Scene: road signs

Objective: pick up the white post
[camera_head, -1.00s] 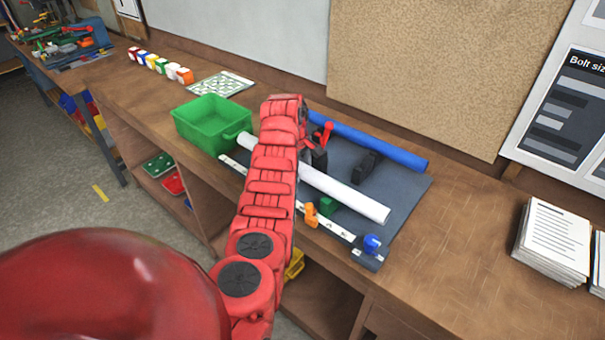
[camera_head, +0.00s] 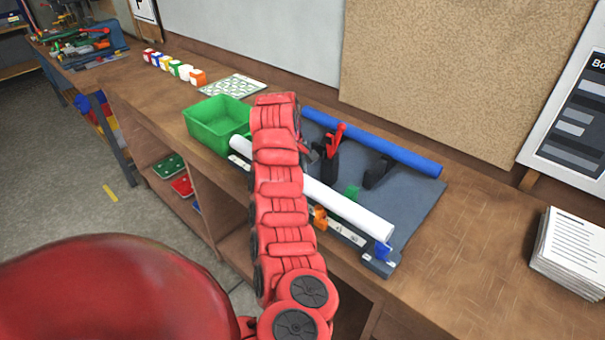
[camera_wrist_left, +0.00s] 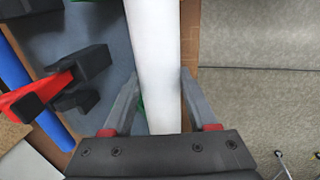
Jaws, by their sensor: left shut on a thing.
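The white post (camera_head: 347,211) is a long smooth cylinder lying diagonally over the front part of the grey mat (camera_head: 412,206). My red arm crosses in front of its middle in the head view and hides my left gripper there. In the left wrist view, the white post (camera_wrist_left: 155,70) runs between the two fingers of my left gripper (camera_wrist_left: 160,78), which is shut on it. The post covers part of the white strip along the mat's front edge. I cannot tell how high it is above the mat. My right gripper is not in view.
A blue pipe (camera_head: 385,150) lies along the back of the mat. A black and red clamp (camera_head: 332,150) stands between pipe and post. A green bin (camera_head: 212,124) is at the post's left end. Paper stacks (camera_head: 575,243) lie at the right; the bench between is clear.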

